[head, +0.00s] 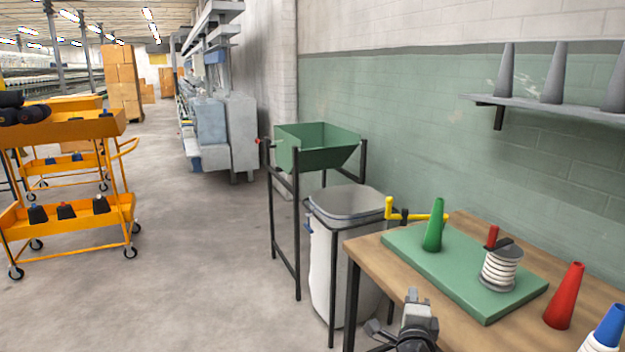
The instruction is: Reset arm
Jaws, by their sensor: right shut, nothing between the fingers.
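My right gripper (414,297) shows at the bottom of the head view, beside the near left edge of the wooden table (375,257). It is shut and holds nothing. It is apart from the things on the table. My left gripper is not in view.
On the table, a green board (470,292) carries a green cone (434,226) and a white spool (500,270). A red cone (564,297) and a blue-topped cone (610,325) stand right. A bin (335,250), green hopper (312,150) and orange cart (70,230) stand left; floor between is clear.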

